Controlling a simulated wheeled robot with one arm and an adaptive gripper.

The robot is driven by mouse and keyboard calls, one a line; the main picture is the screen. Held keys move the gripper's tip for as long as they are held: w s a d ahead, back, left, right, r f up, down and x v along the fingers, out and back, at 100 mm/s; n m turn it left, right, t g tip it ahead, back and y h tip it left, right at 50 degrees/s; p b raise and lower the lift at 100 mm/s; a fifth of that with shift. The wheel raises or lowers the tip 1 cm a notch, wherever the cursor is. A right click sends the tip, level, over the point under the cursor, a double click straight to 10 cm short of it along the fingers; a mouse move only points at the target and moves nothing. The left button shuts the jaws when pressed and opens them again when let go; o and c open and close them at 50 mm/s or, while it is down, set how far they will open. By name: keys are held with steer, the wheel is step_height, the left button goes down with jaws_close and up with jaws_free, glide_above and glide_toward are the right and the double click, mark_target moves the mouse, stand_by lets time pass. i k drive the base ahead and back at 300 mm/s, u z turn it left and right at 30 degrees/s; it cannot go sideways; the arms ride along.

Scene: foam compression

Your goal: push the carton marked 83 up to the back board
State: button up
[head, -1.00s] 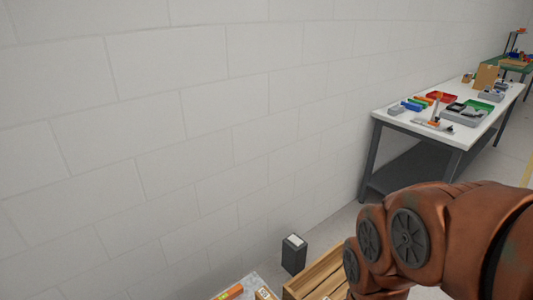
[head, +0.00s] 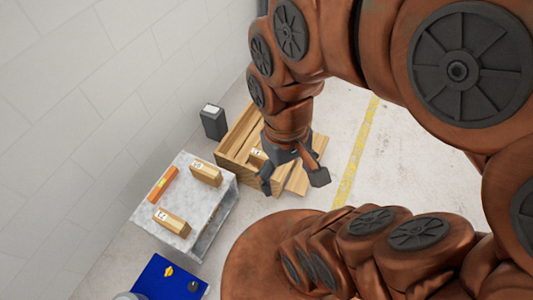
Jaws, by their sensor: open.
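Two tan cartons with white labels lie on a grey marble-like table: one near its back right edge (head: 205,173), one near its front (head: 172,222). A third labelled tan piece (head: 257,158) shows beside my gripper at the wooden pallet or crate, partly hidden. The labels are too small to read surely, so I cannot tell which carton is marked 83. My gripper (head: 293,180) is open, fingers apart and pointing down, over the wooden crate, right of the table and apart from the cartons on it. I cannot make out a back board for certain.
An orange bar (head: 163,185) lies along the table's (head: 202,212) left side. A slatted wooden crate (head: 236,142) stands right of the table, with a dark grey bin (head: 213,122) behind it. A blue board (head: 168,280) is in front. Open floor lies right, by a yellow line (head: 358,150).

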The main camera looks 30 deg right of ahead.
mark_target(258, 155)
steer(key=z, duration=1.15)
steer(key=i, duration=0.4)
steer(key=u, duration=1.75)
